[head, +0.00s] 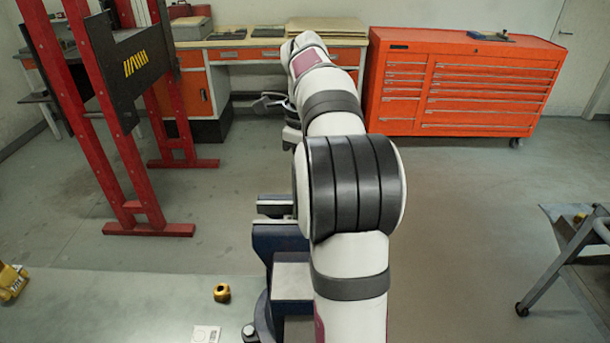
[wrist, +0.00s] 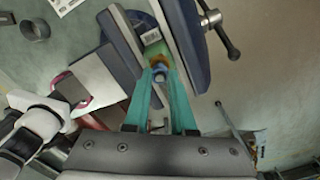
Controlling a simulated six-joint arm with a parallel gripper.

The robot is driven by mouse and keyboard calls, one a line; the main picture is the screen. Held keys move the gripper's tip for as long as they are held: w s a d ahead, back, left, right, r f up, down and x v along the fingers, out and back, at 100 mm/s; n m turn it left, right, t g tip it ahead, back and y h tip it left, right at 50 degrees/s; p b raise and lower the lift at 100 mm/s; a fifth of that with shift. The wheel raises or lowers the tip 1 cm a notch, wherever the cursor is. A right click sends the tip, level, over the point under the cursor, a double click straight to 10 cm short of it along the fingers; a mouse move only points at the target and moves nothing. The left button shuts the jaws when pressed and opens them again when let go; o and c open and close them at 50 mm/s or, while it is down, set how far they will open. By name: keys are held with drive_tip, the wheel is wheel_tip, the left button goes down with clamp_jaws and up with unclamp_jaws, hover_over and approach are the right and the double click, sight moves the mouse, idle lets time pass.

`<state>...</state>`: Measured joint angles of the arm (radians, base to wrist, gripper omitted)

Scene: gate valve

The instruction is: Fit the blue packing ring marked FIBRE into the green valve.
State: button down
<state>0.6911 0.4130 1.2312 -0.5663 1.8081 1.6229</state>
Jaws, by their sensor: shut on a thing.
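In the wrist view the two teal fingers of my gripper (wrist: 160,78) come together on a small blue ring (wrist: 160,67). The mark on the ring cannot be read. Just beyond it is the green valve (wrist: 153,47), held between the jaws of a vise, with a brass-orange part (wrist: 158,60) at its near end. The ring overlaps this end in the picture; I cannot tell whether it touches or sits inside. In the head view my arm hides the valve, the ring and the fingertips.
The blue vise (head: 280,238) stands partly behind my arm; its bar handle (wrist: 226,38) sticks out in the wrist view. A brass ring-shaped piece (head: 222,293) and a paper card (head: 206,334) lie on the bench.

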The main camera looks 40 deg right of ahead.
drive_tip(key=shift+f, duration=0.95)
drive_tip(key=c, duration=0.7)
unclamp_jaws()
drive_tip(key=shift+r, duration=0.1)
wheel_tip(320, 180, up, 12)
drive_tip(key=shift+f, duration=0.1)
